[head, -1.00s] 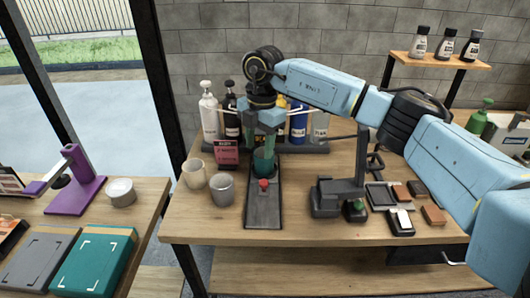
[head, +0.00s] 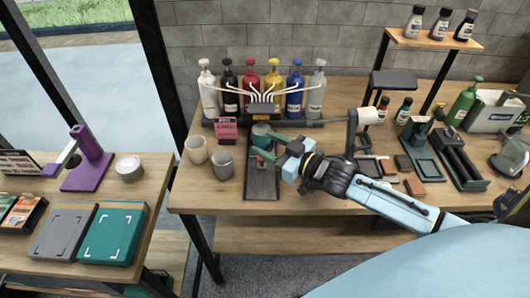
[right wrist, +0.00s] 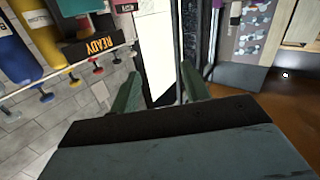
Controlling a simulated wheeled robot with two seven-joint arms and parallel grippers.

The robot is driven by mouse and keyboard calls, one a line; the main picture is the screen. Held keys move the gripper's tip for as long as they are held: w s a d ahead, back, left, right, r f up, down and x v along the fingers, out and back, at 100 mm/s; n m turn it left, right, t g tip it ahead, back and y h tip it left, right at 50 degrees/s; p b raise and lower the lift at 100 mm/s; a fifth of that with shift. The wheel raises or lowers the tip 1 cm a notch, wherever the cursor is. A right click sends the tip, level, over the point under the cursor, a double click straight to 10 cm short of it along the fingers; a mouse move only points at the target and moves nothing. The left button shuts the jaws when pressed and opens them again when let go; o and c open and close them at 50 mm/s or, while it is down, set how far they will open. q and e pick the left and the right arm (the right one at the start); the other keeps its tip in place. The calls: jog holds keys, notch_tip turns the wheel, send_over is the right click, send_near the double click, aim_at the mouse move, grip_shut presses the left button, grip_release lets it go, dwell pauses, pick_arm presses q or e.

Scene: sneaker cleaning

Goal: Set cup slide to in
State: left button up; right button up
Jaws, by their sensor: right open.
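The cup slide is a dark narrow track (head: 262,185) on the middle table in the head view. A red knob (head: 260,161) on the slide shows partly behind a finger. My right gripper (head: 260,144) reaches in from the right, close to the cup and knob, fingers apart. I cannot tell whether it touches either. In the right wrist view the two green fingers (right wrist: 160,90) are spread, with nothing clearly between them. My left gripper is not in view.
A post stand (head: 351,135) is to the right. The table's front strip is clear.

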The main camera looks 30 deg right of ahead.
aim_at(265, 167)
jog(key=s+d+f+m+g+h, duration=0.3)
jog(key=s+d+f, duration=0.2)
jog(key=s+f, duration=0.1)
jog(key=x, duration=0.8)
jog(key=b+x, duration=0.1)
jog(key=x, duration=0.4)
jog(key=shift+d+f, duration=0.15)
jog(key=shift+f, duration=0.25)
grip_shut()
